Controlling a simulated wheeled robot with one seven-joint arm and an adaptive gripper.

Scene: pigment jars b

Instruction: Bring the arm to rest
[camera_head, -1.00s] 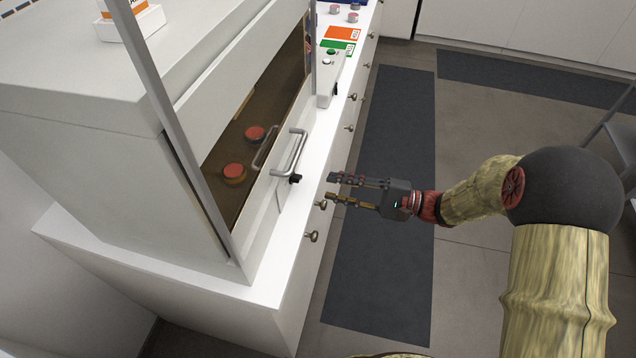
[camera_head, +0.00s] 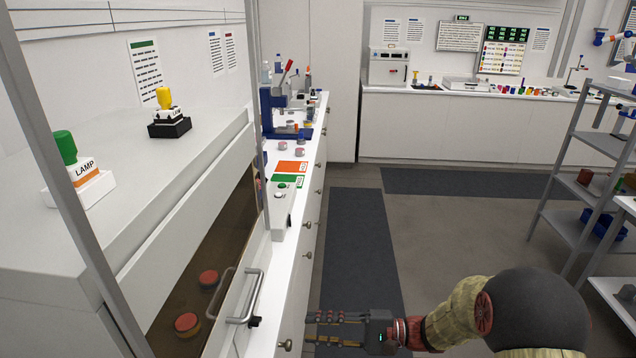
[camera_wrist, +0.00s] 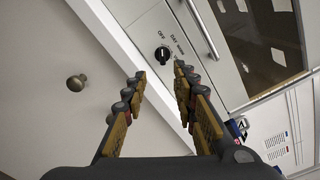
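My gripper (camera_head: 312,328) is in front of the white cabinet, at the lower middle of the head view. It is clear of the cabinet's metal handle (camera_head: 247,302). In the wrist view my gripper (camera_wrist: 160,76) has its two fingers spread, with nothing between them. A black rotary knob (camera_wrist: 163,54) on the white panel shows beyond the fingertips, with printed labels around it. My arm stretches from the right, bent at a dark round joint.
Two red-lidded jars (camera_head: 209,278) (camera_head: 187,323) stand behind the cabinet's tinted window. Drawer knobs (camera_head: 285,345) stick out along the counter front. A grey shelf rack (camera_head: 575,180) stands at the right. The floor between is free, with dark mats (camera_head: 355,245).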

